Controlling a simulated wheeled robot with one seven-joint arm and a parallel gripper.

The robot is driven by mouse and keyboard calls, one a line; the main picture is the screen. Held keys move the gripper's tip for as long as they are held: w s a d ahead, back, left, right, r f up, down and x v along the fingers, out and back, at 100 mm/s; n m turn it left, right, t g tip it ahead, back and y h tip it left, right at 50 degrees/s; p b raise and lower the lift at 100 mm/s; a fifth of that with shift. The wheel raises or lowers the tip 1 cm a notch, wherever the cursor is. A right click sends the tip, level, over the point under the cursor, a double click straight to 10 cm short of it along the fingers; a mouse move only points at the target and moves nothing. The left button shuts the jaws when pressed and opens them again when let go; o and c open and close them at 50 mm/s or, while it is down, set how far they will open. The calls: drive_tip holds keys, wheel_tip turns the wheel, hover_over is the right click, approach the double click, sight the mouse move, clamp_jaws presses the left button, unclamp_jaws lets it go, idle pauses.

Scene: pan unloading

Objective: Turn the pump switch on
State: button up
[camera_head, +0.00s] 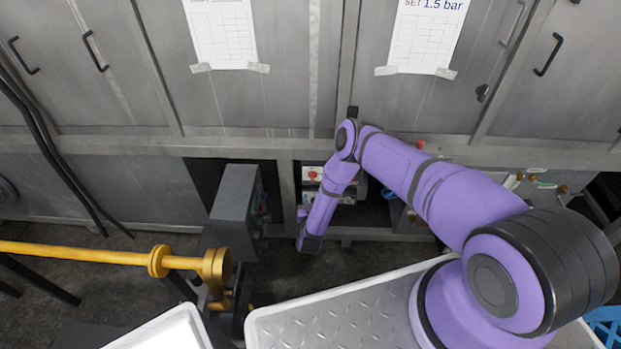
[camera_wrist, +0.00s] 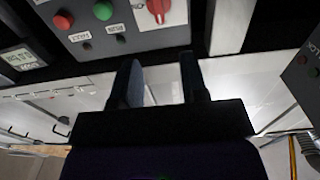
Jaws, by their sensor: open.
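A red rotary switch (camera_wrist: 158,9) on a light plate sits at the top edge of the wrist view, partly cut off. It is on a grey control box (camera_wrist: 95,38) that also has a red button (camera_wrist: 63,20), a green button (camera_wrist: 103,10) and small labelled lamps. My gripper (camera_wrist: 160,62) is open and empty. Its two fingers point toward the box, below the switch in the picture, and appear apart from it. In the head view a small panel with a red knob (camera_head: 312,175) shows behind my forearm; my gripper's fingers are hard to make out there.
A digital display (camera_wrist: 19,58) is left of the buttons. In the head view, a grey box (camera_head: 235,205) stands left of my arm, near a yellow pipe (camera_head: 90,255). Metal cabinets (camera_head: 240,100) line the back. A pale tray (camera_head: 262,322) is in front.

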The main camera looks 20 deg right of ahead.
sight(313, 178)
drive_tip(key=x, duration=1)
drive_tip(key=shift+w+d, duration=0.1)
drive_tip(key=shift+w, duration=0.25)
clamp_jaws()
